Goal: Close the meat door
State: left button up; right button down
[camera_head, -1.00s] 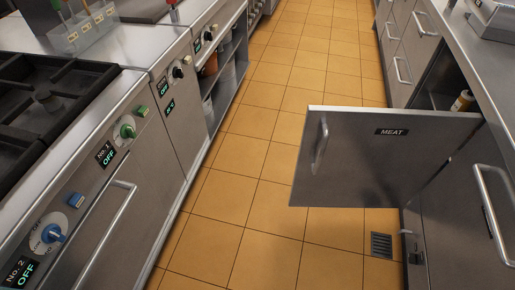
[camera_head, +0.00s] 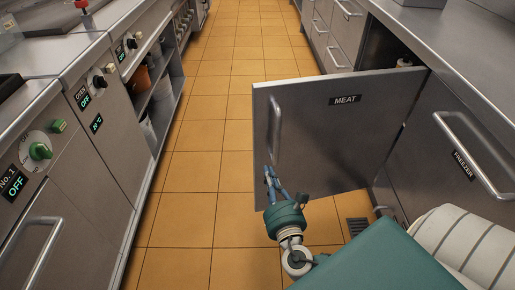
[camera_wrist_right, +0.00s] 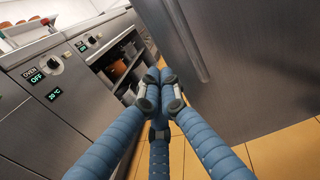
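The grey meat door (camera_head: 340,135), with its black MEAT label (camera_head: 345,100), stands wide open, swung out over the aisle from the right counter. Its vertical bar handle (camera_head: 275,125) is near its free left edge. My right gripper (camera_head: 269,174) is just below the lower end of the handle, in front of the door. In the right wrist view its blue fingers (camera_wrist_right: 160,76) come together at the tips with nothing visible between them. The door (camera_wrist_right: 235,70) and handle (camera_wrist_right: 188,40) are just to their right; contact cannot be told. My left gripper is not in view.
The freezer door (camera_head: 455,155) is shut, right of the open door. Drawers (camera_head: 335,35) line the right counter beyond. The left counter has an oven panel (camera_head: 90,88) and open shelves (camera_head: 160,95). The tiled aisle (camera_head: 215,130) between is clear.

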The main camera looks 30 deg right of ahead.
aim_at(256, 135)
jog(key=x, duration=0.8)
jog(key=b+x, duration=0.1)
jog(key=x, duration=0.4)
jog(key=shift+a+r, duration=0.15)
jog(key=shift+r, duration=0.2)
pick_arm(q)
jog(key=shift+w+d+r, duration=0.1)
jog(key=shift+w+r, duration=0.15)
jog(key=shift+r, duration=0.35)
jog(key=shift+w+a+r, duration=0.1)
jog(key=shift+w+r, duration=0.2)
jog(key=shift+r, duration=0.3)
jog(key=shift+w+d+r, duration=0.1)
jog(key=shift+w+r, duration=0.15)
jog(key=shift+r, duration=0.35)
pick_arm(e)
jog(key=shift+w+d, duration=0.2)
jog(key=shift+w, duration=0.35)
